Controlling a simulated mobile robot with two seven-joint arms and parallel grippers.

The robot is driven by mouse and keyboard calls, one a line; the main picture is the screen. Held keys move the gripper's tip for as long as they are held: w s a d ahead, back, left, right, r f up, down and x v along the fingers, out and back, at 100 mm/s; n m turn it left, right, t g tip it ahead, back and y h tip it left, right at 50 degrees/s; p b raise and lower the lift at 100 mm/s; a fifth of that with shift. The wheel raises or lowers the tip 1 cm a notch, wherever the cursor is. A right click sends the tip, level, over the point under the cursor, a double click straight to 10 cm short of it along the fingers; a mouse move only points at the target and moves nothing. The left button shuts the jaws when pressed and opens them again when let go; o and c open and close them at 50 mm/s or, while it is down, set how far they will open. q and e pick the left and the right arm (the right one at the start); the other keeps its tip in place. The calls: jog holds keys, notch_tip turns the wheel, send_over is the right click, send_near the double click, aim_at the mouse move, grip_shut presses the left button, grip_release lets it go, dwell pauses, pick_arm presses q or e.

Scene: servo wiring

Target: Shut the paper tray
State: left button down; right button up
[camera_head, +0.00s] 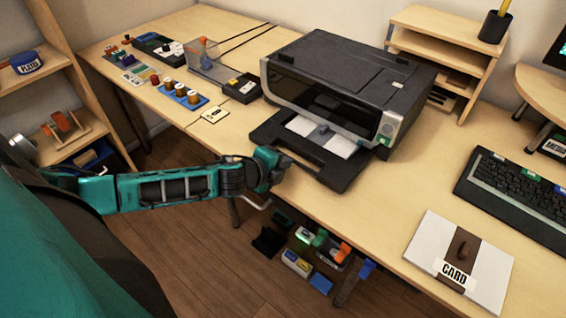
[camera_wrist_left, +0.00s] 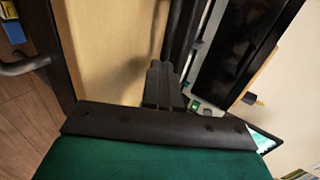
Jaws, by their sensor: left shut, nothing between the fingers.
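The black printer (camera_head: 345,85) stands on the wooden desk. Its black paper tray (camera_head: 342,176) sticks out at the front, pulled out, with white paper (camera_head: 325,137) in it. My left gripper (camera_head: 286,163) is at the left part of the tray's front edge, its fingertips close to it; I cannot tell if they touch. In the left wrist view the fingers (camera_wrist_left: 162,82) are together, with a dark edge just beyond them and the desk top beside them. The left gripper is shut and empty. My right gripper is not in view.
A box labelled CARD (camera_head: 460,262) and a keyboard (camera_head: 515,195) lie to the right. Spools on a blue base (camera_head: 183,93) and a small black box (camera_head: 241,88) stand left of the printer. The desk in front of the tray is clear.

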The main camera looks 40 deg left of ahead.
aim_at(306, 143)
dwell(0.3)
pick_arm(q)
jog(key=w, duration=0.7)
jog(key=shift+w+d, duration=0.3)
jog(key=shift+w, duration=0.25)
jog(key=shift+r, duration=0.2)
jog(key=shift+p, duration=0.35)
